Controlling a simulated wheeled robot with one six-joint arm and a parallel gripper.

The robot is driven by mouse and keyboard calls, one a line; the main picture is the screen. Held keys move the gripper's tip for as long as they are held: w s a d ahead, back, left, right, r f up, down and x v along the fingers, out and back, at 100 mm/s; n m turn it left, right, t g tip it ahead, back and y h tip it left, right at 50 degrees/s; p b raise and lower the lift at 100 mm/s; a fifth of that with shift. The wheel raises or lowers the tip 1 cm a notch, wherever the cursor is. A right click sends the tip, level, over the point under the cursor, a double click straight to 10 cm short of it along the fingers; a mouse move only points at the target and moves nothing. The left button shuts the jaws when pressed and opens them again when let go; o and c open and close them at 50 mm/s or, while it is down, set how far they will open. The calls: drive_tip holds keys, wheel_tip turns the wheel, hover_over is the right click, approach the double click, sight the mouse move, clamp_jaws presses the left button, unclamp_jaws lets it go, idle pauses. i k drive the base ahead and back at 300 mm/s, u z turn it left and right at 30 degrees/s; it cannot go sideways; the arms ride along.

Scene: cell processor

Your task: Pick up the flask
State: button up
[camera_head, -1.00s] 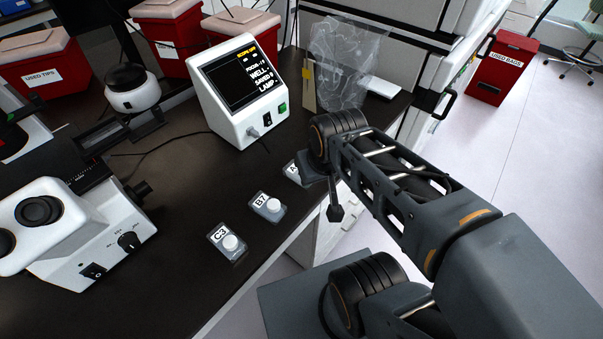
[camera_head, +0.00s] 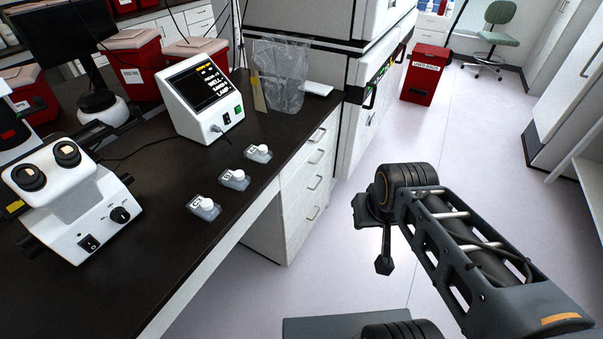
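Three small clear flasks with white caps and labels stand in a slanting row along the front edge of the dark bench: a near flask (camera_head: 205,209), a middle flask (camera_head: 234,181) and a far flask (camera_head: 258,154). The labels are too small to read surely now. My gripper (camera_head: 383,262) hangs over the open floor, right of the bench and apart from all the flasks. Only a dark narrow part of it shows below the wrist, so its opening is unclear. I see nothing held in it.
A white microscope (camera_head: 75,205) stands left of the flasks. A white control box with a screen (camera_head: 203,103) and a clear bag (camera_head: 282,75) stand behind them. Drawers (camera_head: 305,185) form the bench front. A red bin (camera_head: 425,73) stands beyond.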

sight(261, 153)
drive_tip(key=u, duration=0.65)
drive_tip(key=i, duration=0.55)
drive_tip(key=u, duration=0.45)
